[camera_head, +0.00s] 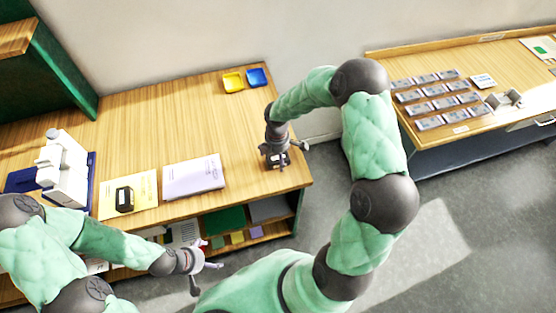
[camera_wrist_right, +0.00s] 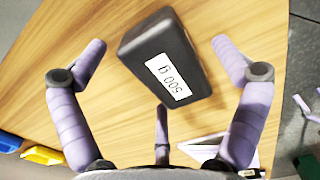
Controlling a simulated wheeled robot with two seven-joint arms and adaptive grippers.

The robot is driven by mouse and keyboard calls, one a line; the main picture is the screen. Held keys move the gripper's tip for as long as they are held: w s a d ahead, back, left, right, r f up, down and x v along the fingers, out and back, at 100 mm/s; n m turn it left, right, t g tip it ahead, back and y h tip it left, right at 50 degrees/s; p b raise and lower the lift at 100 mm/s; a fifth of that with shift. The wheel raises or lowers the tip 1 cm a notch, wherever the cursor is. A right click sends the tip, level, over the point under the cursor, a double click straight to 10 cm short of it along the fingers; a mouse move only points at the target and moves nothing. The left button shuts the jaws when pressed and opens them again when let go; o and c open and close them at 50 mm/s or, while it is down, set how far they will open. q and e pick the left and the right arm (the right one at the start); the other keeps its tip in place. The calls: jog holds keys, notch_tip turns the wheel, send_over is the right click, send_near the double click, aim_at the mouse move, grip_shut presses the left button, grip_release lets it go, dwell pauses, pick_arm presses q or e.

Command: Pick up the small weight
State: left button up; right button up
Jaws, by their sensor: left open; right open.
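A black block-shaped weight (camera_wrist_right: 168,58) with a white "500 g" label lies on the wooden table in the right wrist view. My right gripper (camera_wrist_right: 162,62) is open above it, with its purple fingers spread on both sides. Gaps show between the fingers and the weight in that view. In the head view my right gripper (camera_head: 277,152) is near the table's right edge and hides part of the weight (camera_head: 283,161). My left gripper (camera_head: 208,266) is open and empty in front of the table's front edge.
A yellow tray (camera_head: 233,82) and a blue tray (camera_head: 257,78) stand at the back. A yellow sheet (camera_head: 128,195), a lilac booklet (camera_head: 194,177) and a white instrument (camera_head: 64,172) are on the table's left and front. Another table (camera_head: 480,125) stands right.

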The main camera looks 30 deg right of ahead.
aim_at(276, 156)
jog(key=c, duration=1.7)
jog(key=shift+r, duration=0.1)
jog(key=shift+c, duration=0.2)
jog(key=shift+w+r, duration=0.1)
jog(key=shift+r, duration=0.45)
jog(key=r, duration=0.2)
jog(key=shift+s+a+r+p, duration=0.2)
jog(key=shift+r+p, duration=0.1)
jog(key=shift+r, duration=0.1)
jog(key=s+a+r, duration=0.9)
jog(key=a, duration=0.1)
jog(key=shift+p, duration=0.4)
